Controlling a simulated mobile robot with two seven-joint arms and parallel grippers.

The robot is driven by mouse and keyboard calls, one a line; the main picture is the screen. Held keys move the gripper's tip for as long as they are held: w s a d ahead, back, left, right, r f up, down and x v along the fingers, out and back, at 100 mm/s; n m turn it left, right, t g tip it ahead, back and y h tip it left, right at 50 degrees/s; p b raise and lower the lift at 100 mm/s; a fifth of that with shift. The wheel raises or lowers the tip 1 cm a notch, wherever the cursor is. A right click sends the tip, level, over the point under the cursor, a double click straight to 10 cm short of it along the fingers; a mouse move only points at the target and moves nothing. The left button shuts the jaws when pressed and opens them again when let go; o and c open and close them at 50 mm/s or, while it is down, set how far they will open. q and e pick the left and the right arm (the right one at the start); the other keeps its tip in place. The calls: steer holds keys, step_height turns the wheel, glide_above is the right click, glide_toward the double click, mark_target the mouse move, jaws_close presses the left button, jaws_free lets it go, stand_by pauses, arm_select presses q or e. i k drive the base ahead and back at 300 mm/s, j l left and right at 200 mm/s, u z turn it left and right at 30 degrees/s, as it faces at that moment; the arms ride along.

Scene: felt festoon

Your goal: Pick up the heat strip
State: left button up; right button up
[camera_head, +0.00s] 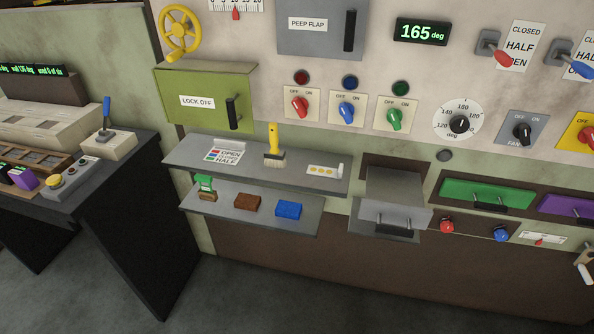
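A small white strip with a row of yellow dots (325,170) lies near the right end of the upper grey shelf (205,150). It is the thing in view that best fits the heat strip, though it has no readable label. Its right end seems to turn up. Nothing covers it. Neither of my grippers shows in the head view.
A yellow-handled brush (273,145) stands left of the strip, and an OPEN/HALF card (224,154) lies further left. The lower shelf (230,220) holds a green-handled brush (205,187), a brown block (247,202) and a blue block (289,210). A grey drawer (390,216) juts out at right.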

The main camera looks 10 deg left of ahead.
mark_target(330, 173)
steer(key=l, duration=0.6)
steer(key=i+l, duration=0.15)
steer(key=l, duration=1.05)
